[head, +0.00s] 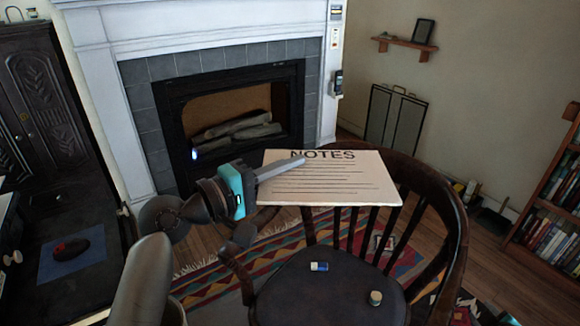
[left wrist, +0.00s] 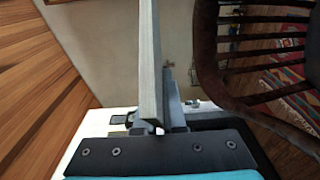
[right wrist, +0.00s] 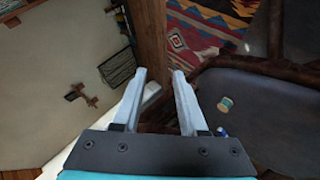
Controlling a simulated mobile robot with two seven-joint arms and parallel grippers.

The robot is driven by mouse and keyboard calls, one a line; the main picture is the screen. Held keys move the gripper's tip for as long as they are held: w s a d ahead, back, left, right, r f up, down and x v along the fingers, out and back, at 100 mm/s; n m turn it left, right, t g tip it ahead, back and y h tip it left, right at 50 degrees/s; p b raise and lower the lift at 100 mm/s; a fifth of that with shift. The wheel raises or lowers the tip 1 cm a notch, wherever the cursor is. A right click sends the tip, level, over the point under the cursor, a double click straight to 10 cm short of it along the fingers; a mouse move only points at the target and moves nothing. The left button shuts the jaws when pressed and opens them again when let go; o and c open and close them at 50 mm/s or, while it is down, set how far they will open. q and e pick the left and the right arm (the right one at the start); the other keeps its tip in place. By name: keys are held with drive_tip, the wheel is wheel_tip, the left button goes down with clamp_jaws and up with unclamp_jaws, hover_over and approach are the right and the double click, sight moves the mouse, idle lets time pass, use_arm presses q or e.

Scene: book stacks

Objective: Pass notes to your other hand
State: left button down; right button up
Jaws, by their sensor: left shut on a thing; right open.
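The notes (head: 335,182) are a flat, cream board with the heading NOTES and printed lines, held up above the chair seat in the head view. My left gripper (head: 280,170) comes in from the left and is shut on the board's left part, with one finger lying across its top. The notes are not visible in that view.
A dark wooden chair (head: 330,285) stands below the notes, its curved back close by. A fireplace (head: 235,115) is behind, a bookshelf (head: 555,205) at right.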

drive_tip(key=s+a+f+m+g+y, duration=0.1)
drive_tip(key=s+a+f+m+g, duration=0.3)
drive_tip(key=s+f, duration=0.65)
drive_tip(key=s+a+f+g+y, duration=0.1)
drive_tip(key=s+a+f, duration=0.6)
drive_tip(key=s, duration=0.4)
drive_tip(key=s+a+f+m+g+y, duration=0.1)
drive_tip(key=s+a+f+g, duration=0.1)
drive_tip(key=s+a+f, duration=0.6)
drive_tip(key=s+f, duration=0.1)
drive_tip(key=s, duration=0.2)
drive_tip(key=shift+a+f, duration=0.15)
drive_tip(key=shift+a, duration=0.15)
